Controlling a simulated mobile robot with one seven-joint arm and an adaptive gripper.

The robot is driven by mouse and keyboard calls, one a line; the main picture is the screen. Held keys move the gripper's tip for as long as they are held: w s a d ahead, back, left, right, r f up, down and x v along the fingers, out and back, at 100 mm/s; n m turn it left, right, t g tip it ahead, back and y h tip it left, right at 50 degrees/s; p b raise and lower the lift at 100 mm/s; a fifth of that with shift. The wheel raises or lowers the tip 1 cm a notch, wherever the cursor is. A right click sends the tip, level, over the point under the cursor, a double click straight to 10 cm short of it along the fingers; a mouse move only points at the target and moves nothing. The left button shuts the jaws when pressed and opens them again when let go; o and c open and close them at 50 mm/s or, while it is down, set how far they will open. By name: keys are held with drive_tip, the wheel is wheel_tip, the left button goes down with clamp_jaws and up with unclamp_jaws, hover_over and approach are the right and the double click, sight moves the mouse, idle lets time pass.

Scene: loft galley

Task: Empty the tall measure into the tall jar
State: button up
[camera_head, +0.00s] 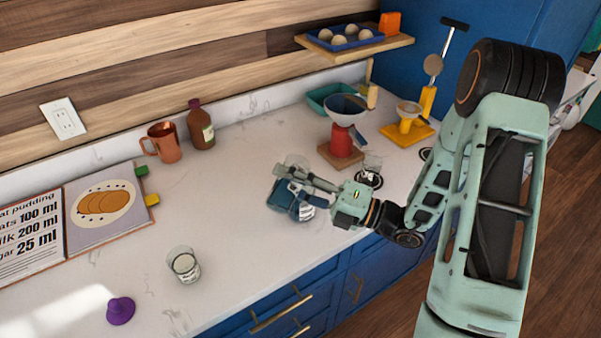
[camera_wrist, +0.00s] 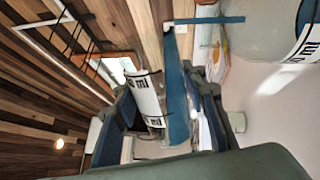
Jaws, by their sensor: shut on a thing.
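My gripper (camera_head: 293,198) is shut on a clear labelled vessel, taken to be the tall measure (camera_head: 308,212), above the counter near its front edge. In the wrist view the vessel's white label with black print (camera_wrist: 147,95) shows between the fingers (camera_wrist: 158,115). The fingers hide much of it, and its contents cannot be made out. A pale glass rim (camera_head: 293,162) shows just behind my gripper. A large clear vessel with a printed label (camera_wrist: 285,35) stands close by in the wrist view; I cannot tell whether it is the tall jar.
A glass with pale contents (camera_head: 183,265) and a purple funnel (camera_head: 121,310) stand front left. A copper mug (camera_head: 165,143) and brown bottle (camera_head: 201,128) stand behind. The middle-left counter is clear.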

drive_tip(key=shift+w+d+r+m+t+p, duration=0.15)
drive_tip(key=shift+r+m+p, duration=0.25)
drive_tip(key=shift+m+p, duration=0.7)
drive_tip(key=shift+w+r+m+t+p, duration=0.25)
drive_tip(key=shift+m+p, duration=0.45)
drive_tip(key=shift+p, duration=0.7)
idle(0.5)
